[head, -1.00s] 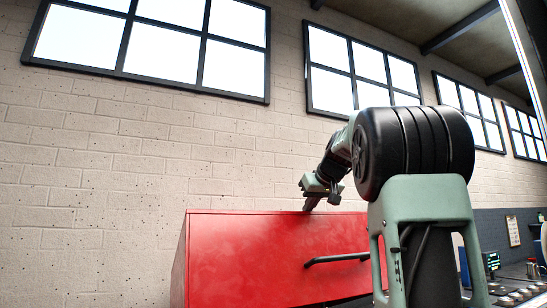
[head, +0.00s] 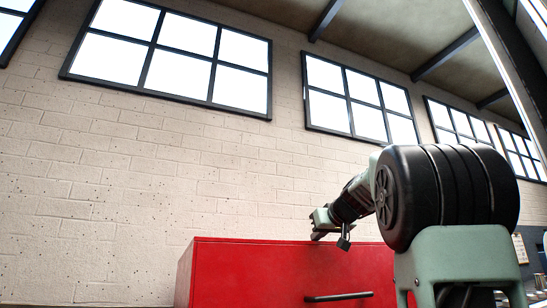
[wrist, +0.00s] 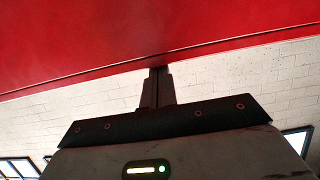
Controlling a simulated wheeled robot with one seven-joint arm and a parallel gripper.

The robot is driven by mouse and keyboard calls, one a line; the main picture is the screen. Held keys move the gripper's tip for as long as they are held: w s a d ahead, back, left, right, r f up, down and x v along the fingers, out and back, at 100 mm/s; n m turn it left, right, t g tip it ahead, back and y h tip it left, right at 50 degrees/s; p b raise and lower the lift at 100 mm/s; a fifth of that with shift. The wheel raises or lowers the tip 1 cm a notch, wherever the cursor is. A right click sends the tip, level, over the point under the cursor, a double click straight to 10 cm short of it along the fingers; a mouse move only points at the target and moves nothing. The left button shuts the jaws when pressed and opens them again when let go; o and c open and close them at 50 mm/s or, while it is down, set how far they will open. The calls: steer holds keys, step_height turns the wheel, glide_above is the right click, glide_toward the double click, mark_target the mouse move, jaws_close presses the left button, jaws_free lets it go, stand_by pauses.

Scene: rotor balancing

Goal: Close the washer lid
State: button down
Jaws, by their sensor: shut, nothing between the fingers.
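The red washer lid (head: 250,270) shows as a broad red panel low in the head view, its top edge against the wall. A black bar handle (head: 338,296) is on its front face. My gripper (head: 316,237) is at the lid's top edge, left of the lid's visible right part. In the wrist view the red lid (wrist: 120,35) fills the top, and my gripper's fingers (wrist: 157,72) are together and empty, their tips at the lid's edge. I cannot tell whether they touch it. The washer body below is out of view.
A pale brick wall (head: 110,180) with high windows (head: 170,50) stands behind the lid. My arm covers the right side of the lid. A paper notice (head: 520,248) hangs at the far right.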

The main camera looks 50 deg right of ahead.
mark_target(321, 265)
steer(key=f+b, duration=0.6)
steer(key=shift+s+a+f, duration=0.2)
steer(key=shift+s+f, duration=0.15)
steer(key=shift+f, duration=0.05)
steer(key=shift+f+b, duration=0.5)
steer(key=shift+f, duration=0.2)
steer(key=shift+s, duration=0.1)
steer(key=r+p+v, duration=0.1)
steer(key=v, duration=0.7)
steer(key=shift+r+p, duration=0.3)
steer(key=shift+r, duration=0.05)
